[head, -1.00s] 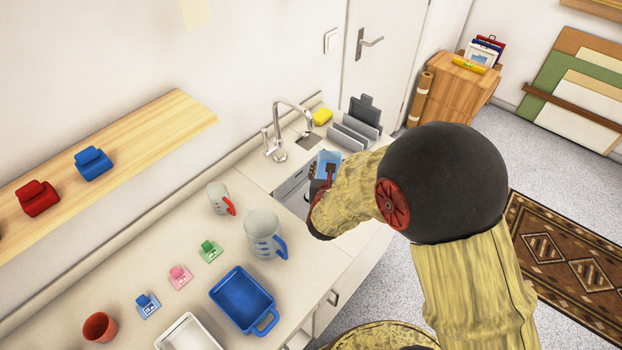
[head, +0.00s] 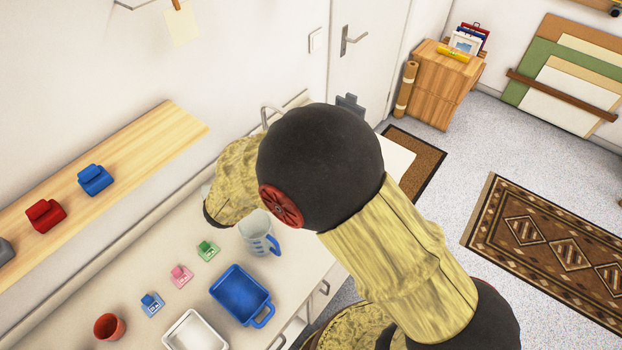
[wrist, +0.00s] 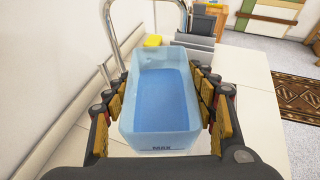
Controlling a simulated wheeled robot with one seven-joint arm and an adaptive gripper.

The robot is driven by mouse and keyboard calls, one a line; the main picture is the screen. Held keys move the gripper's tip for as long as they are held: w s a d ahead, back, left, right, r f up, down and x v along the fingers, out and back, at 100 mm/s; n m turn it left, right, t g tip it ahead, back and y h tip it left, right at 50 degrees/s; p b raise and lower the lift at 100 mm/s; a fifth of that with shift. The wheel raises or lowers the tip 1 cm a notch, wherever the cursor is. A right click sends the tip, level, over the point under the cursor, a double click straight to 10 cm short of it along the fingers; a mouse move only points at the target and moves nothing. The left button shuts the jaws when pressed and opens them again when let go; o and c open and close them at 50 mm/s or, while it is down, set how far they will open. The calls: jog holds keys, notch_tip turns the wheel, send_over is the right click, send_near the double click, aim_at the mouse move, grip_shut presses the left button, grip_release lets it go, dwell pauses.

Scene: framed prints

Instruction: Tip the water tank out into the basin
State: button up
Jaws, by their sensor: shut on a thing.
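The water tank (wrist: 160,140) is a clear, pale-blue box with a dark label on its near wall. It holds blue water and looks roughly upright in the wrist view. My gripper (wrist: 160,100) is shut on it, with fingers against its left and right walls. The basin is hidden in both views, behind my arm and the tank. The chrome tap (wrist: 122,35) rises just beyond the tank, and its top also shows in the head view (head: 268,112).
A measuring jug (head: 258,235), a blue tray (head: 240,295), a white tray (head: 195,332), a red cup (head: 109,326) and several small coloured items stand on the counter (head: 80,340). A yellow sponge (wrist: 152,41) and grey racks (wrist: 195,42) lie beyond the tank. Wall is close on the left.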

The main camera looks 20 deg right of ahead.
jog(key=shift+m+g+h, duration=0.5)
jog(key=shift+m+h, duration=0.1)
jog(key=v, duration=0.2)
jog(key=a+p+v, duration=0.1)
jog(key=v, duration=0.1)
jog(key=shift+a+f, duration=0.1)
jog(key=shift+a, duration=0.05)
jog(key=shift+s+a+p, duration=0.3)
jog(key=shift+s, duration=0.25)
jog(key=shift+m+g+y, duration=0.6)
jog(key=shift+y, duration=0.3)
jog(key=f+b, duration=0.1)
jog(key=f, duration=0.2)
jog(key=d+f+b, duration=0.1)
jog(key=f+b, duration=0.1)
jog(key=f, duration=0.1)
jog(key=w+d+f+b, duration=0.1)
jog(key=f+b, duration=0.1)
jog(key=f, duration=0.1)
jog(key=shift+d+f, duration=0.15)
jog(key=shift+f, duration=0.05)
jog(key=d+y, duration=0.1)
jog(key=d+f+g+y, duration=0.1)
jog(key=w+d+f+m+y+p, duration=0.1)
jog(key=shift+d+g, duration=0.3)
jog(key=shift+d, duration=0.05)
